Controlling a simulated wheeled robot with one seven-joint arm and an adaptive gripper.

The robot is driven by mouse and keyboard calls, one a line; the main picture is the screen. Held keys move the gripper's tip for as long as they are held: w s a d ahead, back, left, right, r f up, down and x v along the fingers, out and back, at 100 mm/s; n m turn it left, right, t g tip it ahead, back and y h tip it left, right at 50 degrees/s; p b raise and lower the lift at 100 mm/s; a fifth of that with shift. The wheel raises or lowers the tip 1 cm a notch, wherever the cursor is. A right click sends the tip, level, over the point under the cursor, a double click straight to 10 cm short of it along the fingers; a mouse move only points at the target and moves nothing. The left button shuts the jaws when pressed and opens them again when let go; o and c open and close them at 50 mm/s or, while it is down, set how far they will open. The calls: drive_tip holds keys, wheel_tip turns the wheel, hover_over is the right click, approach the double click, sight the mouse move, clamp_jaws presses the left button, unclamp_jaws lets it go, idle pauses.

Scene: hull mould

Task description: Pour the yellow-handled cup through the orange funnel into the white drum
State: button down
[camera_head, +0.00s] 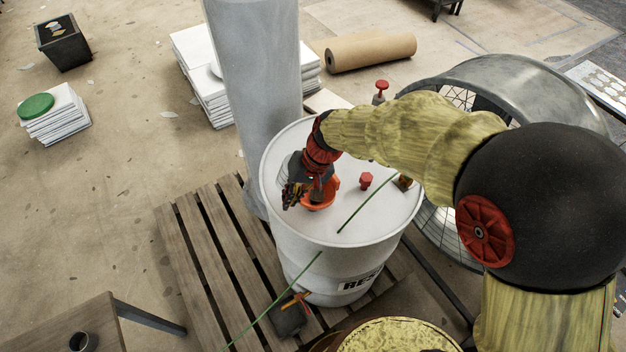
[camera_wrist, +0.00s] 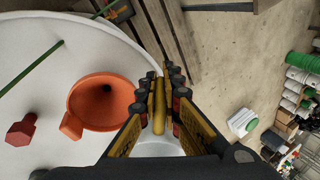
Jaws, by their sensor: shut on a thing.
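The white drum (camera_head: 355,262) stands on a wooden pallet, its lid facing up. The orange funnel (camera_head: 322,196) sits in the lid, wide mouth up; it also shows in the wrist view (camera_wrist: 92,112), its hole dark. My gripper (camera_head: 294,194) is over the lid beside the funnel. In the wrist view my gripper (camera_wrist: 159,98) is shut on the upright yellow handle (camera_wrist: 158,103) of the cup. A pale rounded part (camera_wrist: 160,148), seemingly the cup's body, shows below the handle, to the right of the funnel. The cup's contents and tilt cannot be told. In the head view my gripper mostly hides the cup.
A red plug (camera_head: 366,181) stands on the lid near the funnel, and a green rod (camera_head: 362,206) crosses the lid. A grey column (camera_head: 258,80) rises close behind the drum. A large metal ring (camera_head: 520,85) stands to the right. The floor at left is mostly open.

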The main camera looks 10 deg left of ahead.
drive_tip(key=r+p, duration=0.1)
drive_tip(key=p, duration=0.1)
drive_tip(key=shift+h+p, duration=0.35)
drive_tip(key=shift+h, duration=0.05)
drive_tip(key=shift+r+p, duration=0.15)
drive_tip(key=shift+p, duration=0.7)
drive_tip(key=r+h+p, duration=0.1)
drive_tip(key=h+p, duration=0.2)
drive_tip(key=p, duration=0.4)
drive_tip(key=shift+r+t, duration=0.2)
drive_tip(key=shift+t, duration=0.1)
drive_tip(key=shift+p, duration=0.3)
drive_tip(key=shift+f, duration=0.15)
